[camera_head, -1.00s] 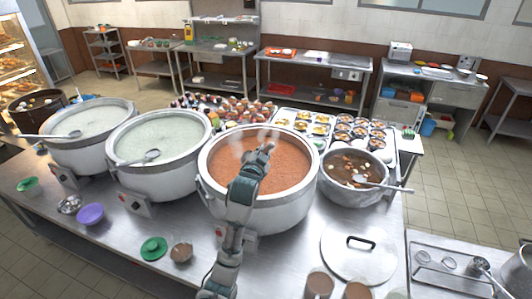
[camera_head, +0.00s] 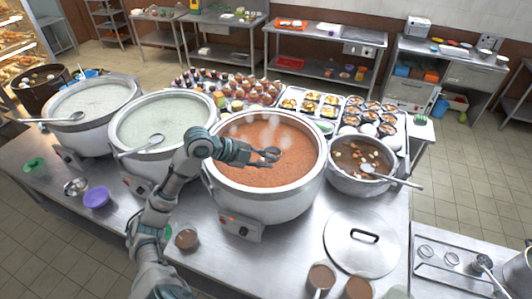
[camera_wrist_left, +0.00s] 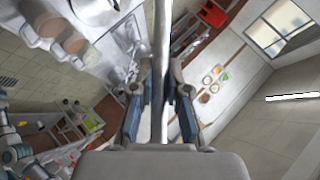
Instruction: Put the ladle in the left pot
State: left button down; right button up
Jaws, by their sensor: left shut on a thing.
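My left gripper (camera_head: 268,155) is above the pot of orange-red congee (camera_head: 265,200), low over its near surface. In the left wrist view the gripper (camera_wrist_left: 161,75) is shut on a thin metal handle (camera_wrist_left: 161,30), which runs upright through the picture between the fingers. The ladle's bowl is not clear in either view. The leftmost pot (camera_head: 90,145) holds pale congee, with a ladle (camera_head: 60,118) lying across its rim. The middle pale-congee pot (camera_head: 165,165) also has a ladle (camera_head: 145,147) in it. My right gripper is not in view.
A smaller pot (camera_head: 360,185) of brown soup with a ladle stands right of the orange-red pot. Trays of small bowls (camera_head: 350,105) lie behind. A round lid (camera_head: 362,243), cups (camera_head: 320,278) and a purple bowl (camera_head: 96,197) stand near the front edge.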

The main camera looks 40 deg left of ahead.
pick_arm(q)
jog(key=shift+s+a+f+b, duration=0.1)
jog(key=shift+a+f+b, duration=0.05)
jog(key=shift+f+b, duration=0.55)
notch_tip(320, 180, down, 9)
jog(key=b, duration=0.6)
jog(key=shift+a+r, duration=0.2)
jog(key=shift+a, duration=0.1)
jog(key=shift+d, duration=0.2)
jog(key=shift+f, duration=0.1)
